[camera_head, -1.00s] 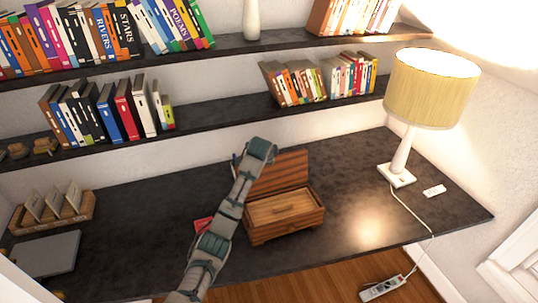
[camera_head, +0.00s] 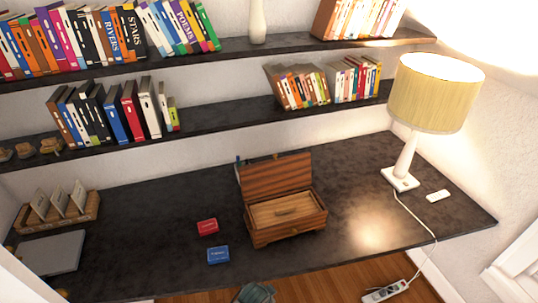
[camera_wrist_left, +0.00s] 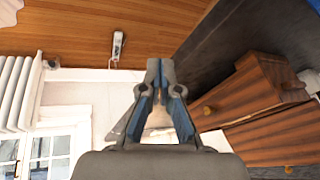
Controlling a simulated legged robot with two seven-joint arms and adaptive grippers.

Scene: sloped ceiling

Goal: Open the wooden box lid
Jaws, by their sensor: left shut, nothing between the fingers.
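The wooden box (camera_head: 287,233) stands on the dark desk, right of its middle. Its striped lid (camera_head: 275,178) is up, standing nearly upright at the back edge. A light wooden inner panel with a small handle (camera_head: 286,211) shows in the box. In the left wrist view the box (camera_wrist_left: 245,95) is at the right, with a round knob on it. My left gripper (camera_wrist_left: 162,66) is shut and empty there, apart from the box. In the head view only a bit of my arm shows at the bottom edge. My right gripper is not in view.
A red pack (camera_head: 207,226) and a blue pack (camera_head: 218,254) lie left of the box. A lamp (camera_head: 403,170) stands at the right. A grey laptop-like slab (camera_head: 50,252) and a wooden card holder (camera_head: 60,213) are at the left. Bookshelves (camera_head: 215,122) hang above the desk.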

